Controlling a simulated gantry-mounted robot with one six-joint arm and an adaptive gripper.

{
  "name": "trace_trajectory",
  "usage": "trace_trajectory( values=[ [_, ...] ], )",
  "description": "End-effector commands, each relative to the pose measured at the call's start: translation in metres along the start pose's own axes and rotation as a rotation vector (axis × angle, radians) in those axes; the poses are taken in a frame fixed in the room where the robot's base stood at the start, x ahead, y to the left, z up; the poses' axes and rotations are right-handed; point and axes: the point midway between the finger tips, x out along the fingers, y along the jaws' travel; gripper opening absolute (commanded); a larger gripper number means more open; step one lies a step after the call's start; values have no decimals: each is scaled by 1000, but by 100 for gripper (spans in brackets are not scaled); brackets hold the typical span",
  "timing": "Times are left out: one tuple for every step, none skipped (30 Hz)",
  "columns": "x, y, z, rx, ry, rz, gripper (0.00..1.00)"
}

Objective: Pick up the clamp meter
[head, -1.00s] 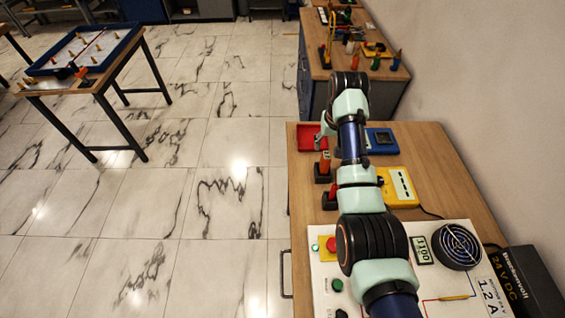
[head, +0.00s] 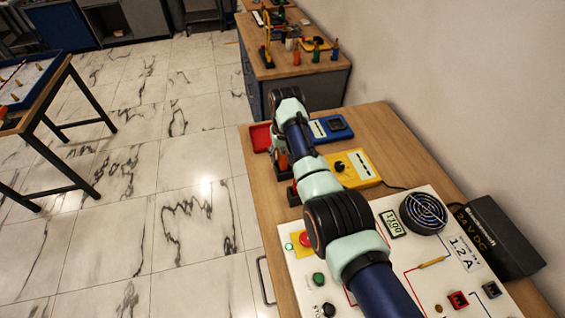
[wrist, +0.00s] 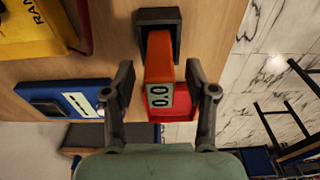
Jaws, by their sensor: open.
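The clamp meter (wrist: 160,55) is orange-red with a small grey display reading 0.0, and stands in a black holder (wrist: 145,17) in the wrist view. In the head view only a bit of the orange meter (head: 282,160) shows beside my arm. My gripper (wrist: 160,72) is open, with one finger on each side of the meter. A gap shows at the left finger; I cannot tell whether the right finger touches.
A yellow meter (head: 357,168) lies to the right. The white panel (head: 406,275) with buttons, a fan and a display fills the bench's near part.

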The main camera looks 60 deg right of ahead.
Motion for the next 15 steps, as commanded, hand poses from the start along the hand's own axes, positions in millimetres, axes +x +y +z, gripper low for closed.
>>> trace_trajectory(
  values=[
    [-1,0,0,0,1,0,56],
    [-1,0,0,0,1,0,56],
    [-1,0,0,0,1,0,56],
    [-1,0,0,0,1,0,56],
    [-1,0,0,0,1,0,53],
    [-1,0,0,0,1,0,46],
    [-1,0,0,0,1,0,41],
    [-1,0,0,0,1,0,36],
    [-1,0,0,0,1,0,30],
    [-1,0,0,0,1,0,25],
    [-1,0,0,0,1,0,20],
    [-1,0,0,0,1,0,13],
    [-1,0,0,0,1,0,8],
    [-1,0,0,0,1,0,3],
    [-1,0,0,-1,1,0,0]
  ],
)
